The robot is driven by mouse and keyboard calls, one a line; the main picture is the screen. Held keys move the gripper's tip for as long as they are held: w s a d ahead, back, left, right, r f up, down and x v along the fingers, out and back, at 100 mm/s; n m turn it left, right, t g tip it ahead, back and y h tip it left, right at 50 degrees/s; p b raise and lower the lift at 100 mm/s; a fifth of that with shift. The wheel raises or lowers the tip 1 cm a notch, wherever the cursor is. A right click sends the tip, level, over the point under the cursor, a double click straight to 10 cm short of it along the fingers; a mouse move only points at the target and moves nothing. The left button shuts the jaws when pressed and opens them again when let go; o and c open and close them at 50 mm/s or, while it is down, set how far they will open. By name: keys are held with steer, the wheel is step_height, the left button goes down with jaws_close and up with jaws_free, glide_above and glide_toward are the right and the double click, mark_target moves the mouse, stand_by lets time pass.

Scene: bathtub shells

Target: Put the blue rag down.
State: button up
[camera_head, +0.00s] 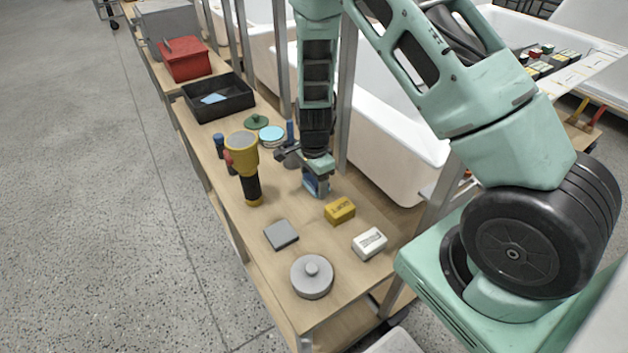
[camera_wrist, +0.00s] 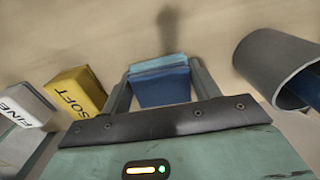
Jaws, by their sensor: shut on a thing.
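The blue rag (camera_head: 315,186) is a small folded block, with a lighter blue layer on one side. My gripper (camera_head: 318,178) is shut on it, low over the wooden bench. In the wrist view the rag (camera_wrist: 160,82) sits between both fingers of the gripper (camera_wrist: 162,90). I cannot tell whether the rag's underside touches the bench.
A yellow SOFT block (camera_head: 340,210) and a white FINE block (camera_head: 369,243) lie nearby. A grey cylinder (camera_wrist: 275,62) is at the wrist view's right. A yellow-and-black tool (camera_head: 243,165), grey plate (camera_head: 281,234) and round lid (camera_head: 312,277) share the bench (camera_head: 262,272).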

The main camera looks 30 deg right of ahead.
mark_target(314, 179)
steer(key=o, duration=1)
steer(key=shift+f, duration=0.1)
step_height(314, 179, up, 12)
steer(key=p, duration=0.1)
steer(key=s+a+r+n+y, duration=0.1)
steer(key=s+a+r+n, duration=0.35)
steer(key=a, duration=0.25)
steer(key=s+a+r+n+y, duration=0.1)
steer(key=s+a+r+n, duration=0.3)
steer(key=a+n, duration=0.25)
steer(key=s+a+r+n, duration=0.1)
steer(key=s+r+n, duration=0.1)
steer(key=s+n, duration=0.3)
steer(key=s+a+r+n+h, duration=0.1)
steer(key=s+a+r+n, duration=0.1)
steer(key=s+n, duration=0.2)
steer(key=s+a+r+n, duration=0.2)
steer(key=s+n, duration=0.3)
steer(key=s, duration=0.3)
steer(key=shift+s+a+r+n, duration=0.15)
steer(key=shift+a+r+n, duration=0.1)
steer(key=shift+r+n, duration=0.05)
